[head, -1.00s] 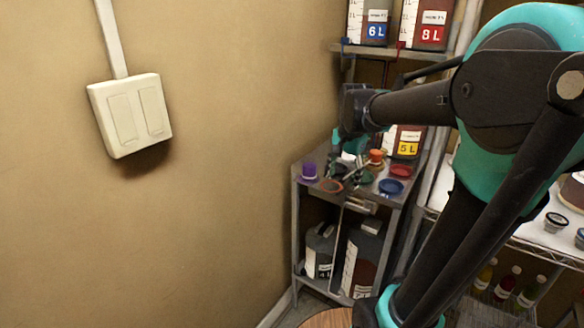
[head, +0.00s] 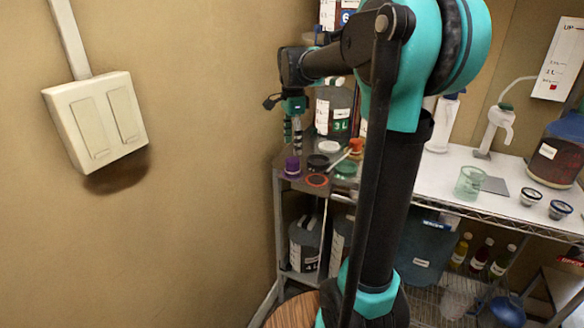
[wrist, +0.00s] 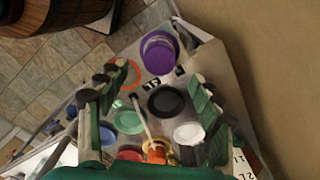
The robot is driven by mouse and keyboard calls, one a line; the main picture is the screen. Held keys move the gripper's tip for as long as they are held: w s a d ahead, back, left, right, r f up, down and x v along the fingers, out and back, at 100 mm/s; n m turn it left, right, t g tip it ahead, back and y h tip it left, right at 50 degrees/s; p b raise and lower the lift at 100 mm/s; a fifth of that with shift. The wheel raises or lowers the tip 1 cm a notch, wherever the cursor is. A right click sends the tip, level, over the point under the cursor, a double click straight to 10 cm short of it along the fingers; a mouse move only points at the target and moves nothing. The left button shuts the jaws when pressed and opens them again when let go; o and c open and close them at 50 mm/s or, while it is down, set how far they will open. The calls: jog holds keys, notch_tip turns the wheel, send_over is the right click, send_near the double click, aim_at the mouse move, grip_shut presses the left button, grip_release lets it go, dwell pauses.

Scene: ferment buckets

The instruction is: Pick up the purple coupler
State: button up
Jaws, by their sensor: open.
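The purple coupler (head: 292,166) stands near the left front corner of the small metal shelf top. In the wrist view the purple coupler (wrist: 160,50) appears as a round purple piece near the top of the picture, ahead of my fingertips. My gripper (head: 293,143) points down just above the coupler in the head view. In the wrist view my gripper (wrist: 150,80) is open with nothing between its green fingers. I cannot tell whether a fingertip touches the coupler.
Close by on the shelf lie a red ring (head: 317,180), a black lid (head: 318,161), a green lid (head: 346,168), a white lid (wrist: 188,132) and an orange piece (head: 356,146). A 3 L container (head: 335,110) stands behind. The wall (head: 200,200) is close on the left.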

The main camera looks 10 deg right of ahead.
aim_at(293, 160)
jog(key=shift+f, duration=3.95)
jog(key=shift+c, duration=0.4)
jog(key=c, duration=1.3)
jog(key=shift+r, duration=0.1)
